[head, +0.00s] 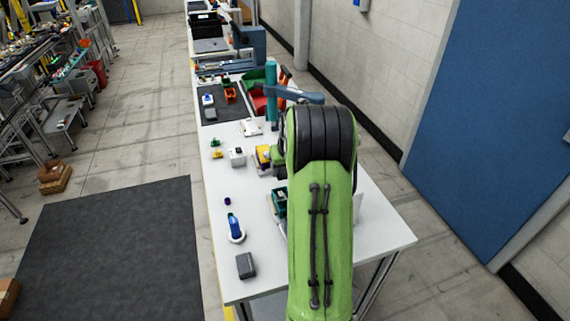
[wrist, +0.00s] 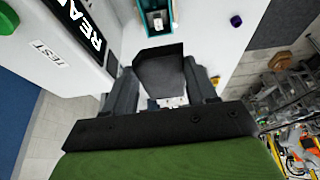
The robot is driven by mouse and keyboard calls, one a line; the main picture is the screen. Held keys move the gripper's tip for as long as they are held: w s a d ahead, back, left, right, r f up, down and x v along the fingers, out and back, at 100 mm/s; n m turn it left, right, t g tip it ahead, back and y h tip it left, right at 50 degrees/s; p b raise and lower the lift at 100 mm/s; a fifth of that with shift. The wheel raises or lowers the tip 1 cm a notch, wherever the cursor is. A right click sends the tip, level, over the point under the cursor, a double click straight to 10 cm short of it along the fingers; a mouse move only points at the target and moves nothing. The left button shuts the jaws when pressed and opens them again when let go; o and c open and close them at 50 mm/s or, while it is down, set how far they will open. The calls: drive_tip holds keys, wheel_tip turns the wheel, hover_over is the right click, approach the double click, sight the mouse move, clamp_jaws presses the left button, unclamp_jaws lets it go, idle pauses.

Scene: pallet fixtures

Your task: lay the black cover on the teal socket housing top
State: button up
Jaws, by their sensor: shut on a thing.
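The black cover (wrist: 160,76) is held between the two fingers of my gripper (wrist: 161,88) in the wrist view. The gripper is shut on it. The teal socket housing (wrist: 172,18) stands at the top of the wrist view, beyond the cover. Its open top shows a pale part inside. The cover is apart from the housing in the picture; the height between them is hard to tell. In the head view the teal housing (head: 279,203) shows partly at the left edge of my green arm. My arm hides the gripper and the cover there.
On the white table (head: 264,283) are a dark grey box (head: 245,265), a blue bottle-like item (head: 234,226) on a white ring, a small dark blue cap (head: 227,201) and a white block (head: 237,157). A labelled panel (wrist: 75,35) stands left in the wrist view.

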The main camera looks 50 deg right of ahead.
wheel_tip(320, 180, down, 11)
drive_tip(key=b, duration=0.6)
drive_tip(key=shift+s+a+b, duration=0.15)
drive_tip(key=shift+s+b, duration=0.1)
drive_tip(key=shift+b, duration=0.15)
idle(0.5)
drive_tip(key=shift+f+b, duration=0.65)
drive_tip(key=shift+b, duration=0.1)
idle(0.9)
drive_tip(key=o, duration=1.1)
